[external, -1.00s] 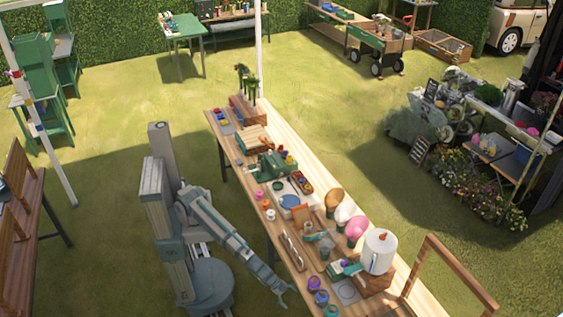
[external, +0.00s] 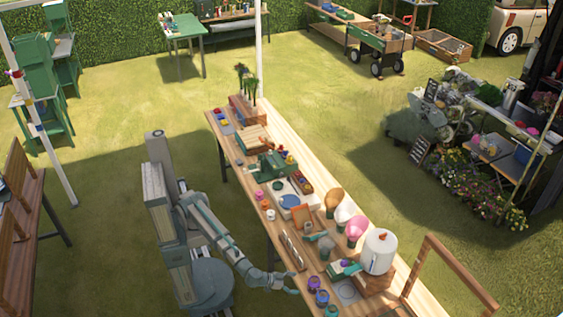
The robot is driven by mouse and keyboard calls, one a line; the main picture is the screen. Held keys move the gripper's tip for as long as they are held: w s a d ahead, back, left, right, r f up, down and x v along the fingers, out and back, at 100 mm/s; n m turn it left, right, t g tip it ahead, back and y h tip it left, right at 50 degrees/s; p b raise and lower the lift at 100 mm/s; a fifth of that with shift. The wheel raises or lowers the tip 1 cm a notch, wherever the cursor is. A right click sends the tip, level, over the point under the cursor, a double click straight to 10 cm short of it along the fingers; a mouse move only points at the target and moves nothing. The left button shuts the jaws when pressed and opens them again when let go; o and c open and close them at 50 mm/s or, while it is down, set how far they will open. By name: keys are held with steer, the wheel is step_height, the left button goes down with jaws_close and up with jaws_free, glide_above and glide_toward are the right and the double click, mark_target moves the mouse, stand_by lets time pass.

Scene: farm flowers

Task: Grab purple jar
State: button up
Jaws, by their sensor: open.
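A purple jar (external: 314,283) stands near the front edge of the long wooden table. A bluish jar (external: 322,298) and a green jar (external: 332,311) stand in a row with it, toward the bottom of the picture. My gripper (external: 293,282) is open and empty at the table's near edge, just left of the purple jar. A small gap seems to lie between the fingers and the jar. The fingers are small here, and their exact height against the jar cannot be told.
The long wooden table (external: 279,252) carries many items. A narrow wooden tray (external: 292,250) lies behind my gripper. A white cylindrical container (external: 379,251) stands right of the jars, and a wooden frame (external: 455,268) rises at the right end.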

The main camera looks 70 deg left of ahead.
mark_target(313, 285)
steer(key=p+x, duration=0.1)
steer(key=x, duration=0.4)
steer(key=shift+d, duration=0.1)
steer(key=shift+w+d+f+p, duration=0.15)
steer(key=shift+w+p, duration=0.3)
steer(key=shift+w, duration=0.1)
steer(key=p+x, duration=0.1)
steer(key=x, duration=0.2)
steer(key=shift+w+d+f, duration=0.1)
steer(key=shift+w+f, duration=0.25)
steer(key=shift+w, duration=0.1)
steer(key=c, duration=1.4)
steer(key=shift+r, duration=0.1)
